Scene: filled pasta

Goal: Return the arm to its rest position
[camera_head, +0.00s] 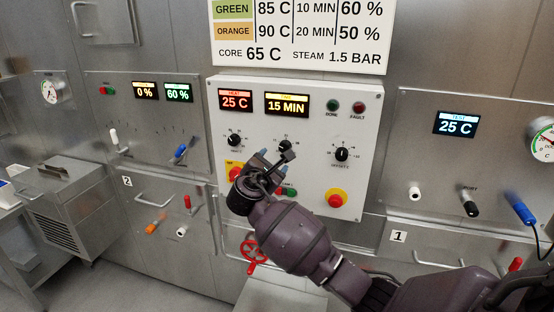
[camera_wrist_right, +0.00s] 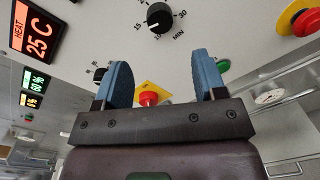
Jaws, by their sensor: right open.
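My right gripper (camera_head: 268,166) is in front of the white control panel (camera_head: 365,110), near its lower left knobs and buttons. In the right wrist view its two blue fingers (camera_wrist_right: 163,76) stand apart with nothing between them. A black minute dial (camera_wrist_right: 160,18) shows beyond the fingertips, and a red button on a yellow plate (camera_wrist_right: 149,96) shows in the gap. Whether the fingers touch the panel cannot be told. My right arm reaches in from the lower right. My left gripper is not in view.
The panel displays read 25 C (camera_head: 236,100) and 15 MIN (camera_head: 287,104). A red-and-yellow button (camera_head: 336,198) is at the panel's lower right. A red valve wheel (camera_head: 254,250) is below. Levers (camera_head: 470,202) stick out at right and left. A steel cabinet (camera_head: 75,215) stands at left.

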